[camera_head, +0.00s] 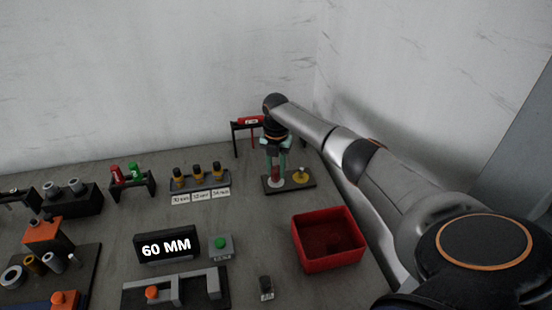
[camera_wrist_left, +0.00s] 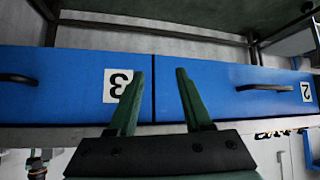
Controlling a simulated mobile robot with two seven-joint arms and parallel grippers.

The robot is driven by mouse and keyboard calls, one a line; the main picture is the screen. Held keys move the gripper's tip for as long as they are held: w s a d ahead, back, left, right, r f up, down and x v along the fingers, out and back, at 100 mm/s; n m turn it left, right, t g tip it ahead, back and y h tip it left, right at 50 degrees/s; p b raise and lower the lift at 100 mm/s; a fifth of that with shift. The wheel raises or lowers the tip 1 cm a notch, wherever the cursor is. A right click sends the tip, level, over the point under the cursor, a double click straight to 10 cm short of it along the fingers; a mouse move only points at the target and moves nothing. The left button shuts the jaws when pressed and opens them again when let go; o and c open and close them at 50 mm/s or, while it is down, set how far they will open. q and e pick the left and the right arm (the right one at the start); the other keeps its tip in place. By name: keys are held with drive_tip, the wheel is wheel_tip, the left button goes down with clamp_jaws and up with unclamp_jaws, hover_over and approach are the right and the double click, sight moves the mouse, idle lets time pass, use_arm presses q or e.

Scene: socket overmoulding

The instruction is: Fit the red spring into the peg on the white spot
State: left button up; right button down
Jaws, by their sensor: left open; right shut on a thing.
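In the head view, my right gripper (camera_head: 276,163) points down at the dark base plate (camera_head: 288,187) at the back right of the table. It is shut on the red spring (camera_head: 275,172), which sits between the fingertips just over the white spot (camera_head: 275,184). The peg there is hidden by the spring and fingers, and I cannot tell how far the spring is down around it. In the left wrist view, my left gripper (camera_wrist_left: 160,88) is open and empty, in front of blue drawers. It does not show in the head view.
A yellow spot with a peg (camera_head: 300,176) is on the same plate, to the right. A red bin (camera_head: 328,240) stands in front. The blue drawers (camera_wrist_left: 210,95) carry numbers.

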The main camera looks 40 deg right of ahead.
drive_tip(key=shift+f+b, duration=0.3)
drive_tip(key=shift+f, duration=0.2)
drive_tip(key=c, duration=0.5)
unclamp_jaws()
drive_tip(key=shift+r, duration=0.1)
wheel_tip(320, 180, up, 12)
drive_tip(key=shift+r, duration=0.25)
